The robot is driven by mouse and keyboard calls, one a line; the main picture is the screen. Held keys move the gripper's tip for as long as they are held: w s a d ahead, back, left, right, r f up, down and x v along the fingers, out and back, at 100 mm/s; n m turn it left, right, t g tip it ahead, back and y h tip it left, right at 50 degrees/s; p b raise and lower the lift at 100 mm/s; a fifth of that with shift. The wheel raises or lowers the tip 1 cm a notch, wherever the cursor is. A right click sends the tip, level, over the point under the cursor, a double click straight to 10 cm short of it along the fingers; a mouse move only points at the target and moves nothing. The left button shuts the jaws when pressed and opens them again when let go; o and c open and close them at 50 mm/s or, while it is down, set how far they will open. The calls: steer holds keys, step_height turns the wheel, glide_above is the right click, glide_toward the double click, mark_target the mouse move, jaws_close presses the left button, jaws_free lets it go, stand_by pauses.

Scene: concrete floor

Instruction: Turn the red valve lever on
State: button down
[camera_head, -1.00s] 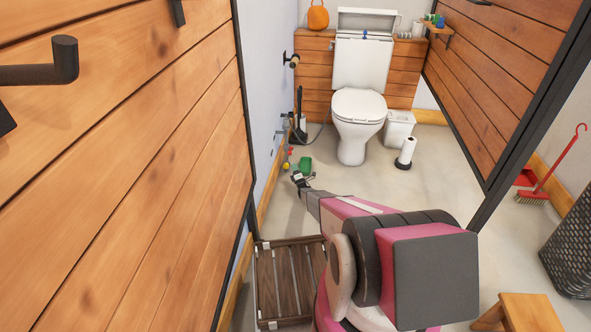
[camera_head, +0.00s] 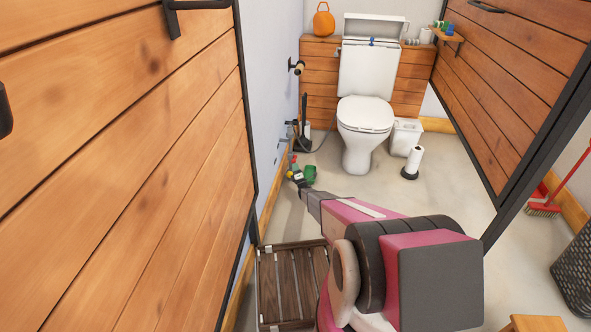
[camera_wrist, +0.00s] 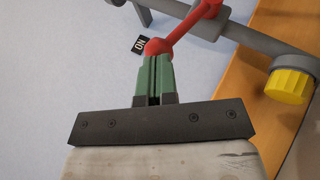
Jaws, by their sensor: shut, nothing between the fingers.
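The red valve lever (camera_wrist: 186,28) shows in the wrist view, its rounded red knob end beside a small black "ON" label (camera_wrist: 139,44) on the pale wall. The lever runs up and right from the knob to a red hub on a grey pipe (camera_wrist: 245,35). My gripper (camera_wrist: 154,58) has its green fingers together with nothing between them. The fingertips are at the knob and overlap it in view; I cannot tell if they touch. In the head view my gripper (camera_head: 297,178) is small, low by the left wall, and the lever is hard to make out.
A yellow knob (camera_wrist: 289,86) sits on the pipework right of the lever. A wooden slatted crate (camera_head: 292,243) stands below my arm. The toilet (camera_head: 364,118) is ahead, with a paper stand (camera_head: 413,161) to its right.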

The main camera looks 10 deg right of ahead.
step_height(320, 180, up, 2)
steer(key=shift+r+m+g+h, duration=0.1)
steer(key=shift+m+g+h, duration=0.5)
steer(key=shift+m, duration=0.2)
steer(key=w+d+r+m+g+h, duration=0.1)
steer(key=w+d+r+m+g, duration=0.1)
steer(key=w+r+m+g, duration=0.2)
steer(key=shift+w+d+r+g+h, duration=0.25)
steer(key=shift+w+r+g+h, duration=0.15)
steer(key=shift+w+r+g, duration=1.45)
steer(key=shift+w+r+t, duration=0.2)
steer(key=shift+r+t, duration=0.05)
steer(key=shift+r, duration=0.05)
